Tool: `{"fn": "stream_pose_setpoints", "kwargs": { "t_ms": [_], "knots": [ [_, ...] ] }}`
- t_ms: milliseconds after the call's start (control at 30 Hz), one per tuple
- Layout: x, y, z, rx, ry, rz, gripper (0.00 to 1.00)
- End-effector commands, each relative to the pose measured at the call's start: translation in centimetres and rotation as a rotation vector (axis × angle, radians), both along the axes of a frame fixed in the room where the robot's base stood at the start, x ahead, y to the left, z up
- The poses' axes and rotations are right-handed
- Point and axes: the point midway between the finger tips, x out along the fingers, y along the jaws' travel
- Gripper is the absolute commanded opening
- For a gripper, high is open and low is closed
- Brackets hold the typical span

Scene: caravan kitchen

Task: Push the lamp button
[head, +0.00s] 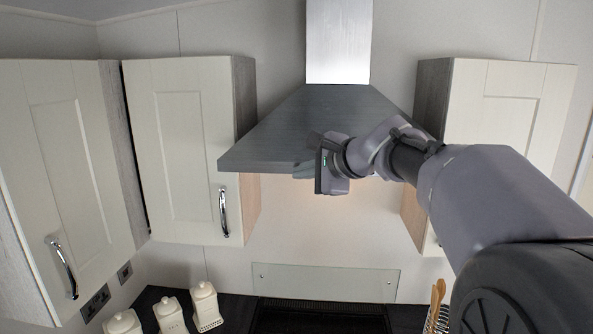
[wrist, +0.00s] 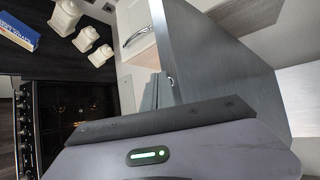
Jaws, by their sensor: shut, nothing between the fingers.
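The grey range hood (head: 300,120) hangs on the back wall, with a steel chimney (head: 339,40) above it. My gripper (head: 304,171) is at the hood's lower front edge, its fingers partly hidden in the head view. In the wrist view my gripper (wrist: 156,92) shows narrow, shut and empty fingers close beside the hood's dark panel (wrist: 215,60). A tiny pale spot (wrist: 171,81) on the hood's edge lies just right of the fingertips; it may be the lamp button. I cannot tell whether the fingers touch it.
Cream wall cupboards flank the hood, on the left (head: 182,150) and the right (head: 510,110). Below are a glass splashback (head: 325,281), white canisters (head: 205,306) and wooden utensils (head: 437,293). The wrist view shows the black cooker (wrist: 80,105) and a blue box (wrist: 18,30).

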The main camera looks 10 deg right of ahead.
Motion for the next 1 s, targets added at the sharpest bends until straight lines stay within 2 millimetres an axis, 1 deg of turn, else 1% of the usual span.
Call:
{"fn": "stream_pose_setpoints", "kwargs": {
  "t_ms": [167, 367, 433, 800, 900, 1000],
  "knots": [
    [-0.7, 0.2, -0.1, -0.001, -0.001, 0.0, 0.0],
    [-0.8, 0.3, 0.0, 0.0, 0.0, 0.0, 0.0],
    [-1.1, 0.4, -0.1, 0.0, -0.001, 0.001, 0.0],
    [-5.8, 1.9, -0.2, -0.001, -0.001, 0.0, 0.0],
    [-6.4, 2.1, -0.1, 0.0, 0.0, 0.001, 0.0],
    [-6.5, 2.1, -0.1, 0.0, 0.0, 0.001, 0.0]
  ]
}}
